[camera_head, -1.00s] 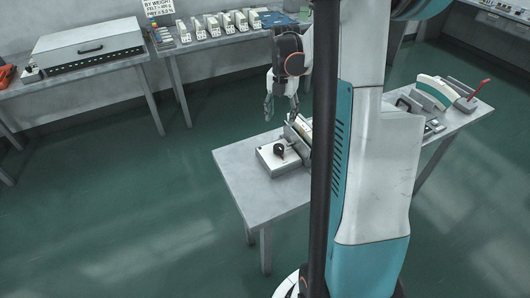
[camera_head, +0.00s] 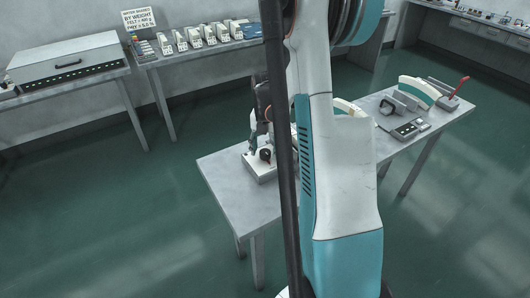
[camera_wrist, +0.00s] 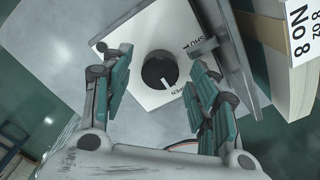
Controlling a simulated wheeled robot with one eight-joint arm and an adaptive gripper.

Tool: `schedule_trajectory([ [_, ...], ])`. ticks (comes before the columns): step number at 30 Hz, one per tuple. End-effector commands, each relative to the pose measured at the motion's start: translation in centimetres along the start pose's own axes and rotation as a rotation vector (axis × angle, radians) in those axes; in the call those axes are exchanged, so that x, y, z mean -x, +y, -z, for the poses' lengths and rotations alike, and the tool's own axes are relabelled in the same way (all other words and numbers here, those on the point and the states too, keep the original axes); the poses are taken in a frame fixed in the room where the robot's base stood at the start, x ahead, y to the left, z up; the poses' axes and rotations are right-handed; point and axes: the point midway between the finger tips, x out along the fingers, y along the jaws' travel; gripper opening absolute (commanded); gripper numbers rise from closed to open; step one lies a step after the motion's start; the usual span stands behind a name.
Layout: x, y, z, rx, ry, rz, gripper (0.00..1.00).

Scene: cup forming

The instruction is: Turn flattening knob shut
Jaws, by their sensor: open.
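The flattening knob (camera_wrist: 160,70) is round and black, on a pale plate (camera_wrist: 150,35) with lettering that seems to read "SHUT" and "OPEN". Its light pointer line is toward the "OPEN" lettering in the wrist view. My gripper (camera_wrist: 160,78) is open, with one finger on each side of the knob and gaps between the fingers and the knob. The knob (camera_head: 265,155) also shows in the head view on a light box (camera_head: 262,172). My gripper is beside it there, partly hidden by my own column.
The box stands on a grey table (camera_head: 235,195). A metal plate (camera_wrist: 232,50) and a block labelled "No 8" (camera_wrist: 300,30) stand close to the right finger in the wrist view. Another bench (camera_head: 190,60) is behind, with open floor between.

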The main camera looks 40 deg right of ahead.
Motion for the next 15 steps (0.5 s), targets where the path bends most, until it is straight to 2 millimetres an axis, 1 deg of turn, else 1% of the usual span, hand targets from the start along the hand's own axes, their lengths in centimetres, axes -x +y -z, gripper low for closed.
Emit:
schedule_trajectory([
  [3, -0.61, 0.0, 0.01, 0.0, 0.0, 0.0, 0.54],
  [11, -0.67, 0.0, 0.01, 0.0, 0.0, 0.0, 0.54],
  [12, -0.67, 0.0, 0.01, 0.0, 0.0, 0.0, 0.52],
  [14, -0.66, 0.0, 0.01, 0.0, 0.0, 0.0, 0.38],
  [15, -0.66, 0.0, 0.01, 0.0, 0.0, 0.0, 0.29],
])
